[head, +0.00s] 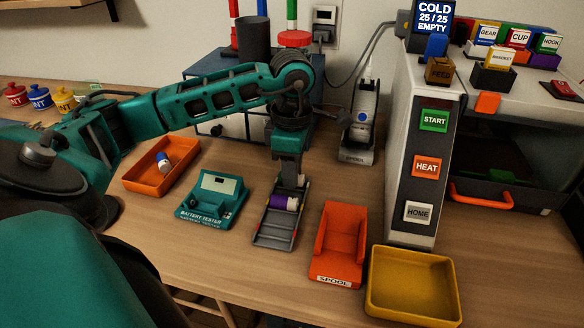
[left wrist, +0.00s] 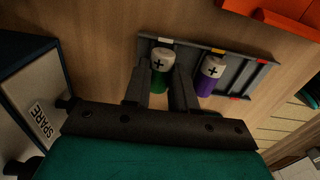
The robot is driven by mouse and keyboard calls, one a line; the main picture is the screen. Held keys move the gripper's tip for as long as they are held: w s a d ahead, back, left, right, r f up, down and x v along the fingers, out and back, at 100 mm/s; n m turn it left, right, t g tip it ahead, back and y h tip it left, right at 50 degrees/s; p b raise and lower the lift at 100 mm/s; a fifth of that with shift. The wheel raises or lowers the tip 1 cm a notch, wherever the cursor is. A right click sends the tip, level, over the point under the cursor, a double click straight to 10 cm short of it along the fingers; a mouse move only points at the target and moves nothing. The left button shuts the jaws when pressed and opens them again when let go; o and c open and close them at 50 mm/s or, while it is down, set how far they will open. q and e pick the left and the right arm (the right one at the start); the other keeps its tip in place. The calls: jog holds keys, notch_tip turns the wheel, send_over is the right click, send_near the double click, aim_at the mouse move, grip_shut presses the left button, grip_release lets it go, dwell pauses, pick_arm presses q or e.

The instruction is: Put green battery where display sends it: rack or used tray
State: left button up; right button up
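My left gripper (head: 288,190) points down at the far end of the grey battery rack (head: 272,228). In the left wrist view its fingers (left wrist: 163,82) stand close along both sides of the green battery (left wrist: 158,80), which has a pale top marked plus. They look shut on it, over the rack's end slot; whether it is fully seated I cannot tell. A purple battery (head: 284,202) lies in the rack beside it. The teal battery tester (head: 212,200) stands left of the rack; its small screen shows no readable text. My right gripper is not in view.
An orange tray (head: 133,179) at left holds a blue and white battery (head: 164,162). An orange spool holder (head: 340,245) and a yellow tray (head: 412,290) stand right of the rack. The printer (head: 425,150) has a display (head: 434,18) reading COLD 25/25 EMPTY.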

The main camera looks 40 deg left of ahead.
pick_arm(q)
jog(key=o, duration=0.6)
jog(key=shift+c, duration=0.2)
jog(key=shift+r+p, duration=2.6)
jog(key=shift+r, duration=0.95)
